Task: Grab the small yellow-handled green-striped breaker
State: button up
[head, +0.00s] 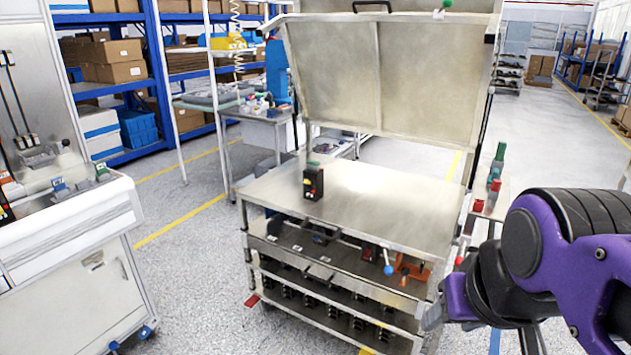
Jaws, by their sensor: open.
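A small black breaker (313,183) stands upright on the steel top of the workbench (385,207), toward its left back part. It shows a yellow patch and a red patch on its front, and a bit of green shows at its top. A green stripe cannot be made out clearly. My gripper (482,328) is at the lower right, in front of the bench's right front corner, low and well apart from the breaker. It is open, and nothing shows between its fingers. The lower frame edge cuts off part of it.
A raised steel lid (385,70) stands over the bench's back. Lower shelves (330,295) hold several dark breakers. A narrow stand (487,208) with red and green parts is on the right. A white machine (70,250) is on the left. The bench top around the breaker is clear.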

aim_at(314, 174)
jog(key=u, duration=0.4)
jog(key=i+j+u, duration=0.15)
jog(key=i+j, duration=0.3)
jog(key=i+j+u, duration=0.15)
jog(key=i+j, duration=0.2)
jog(key=i, duration=0.2)
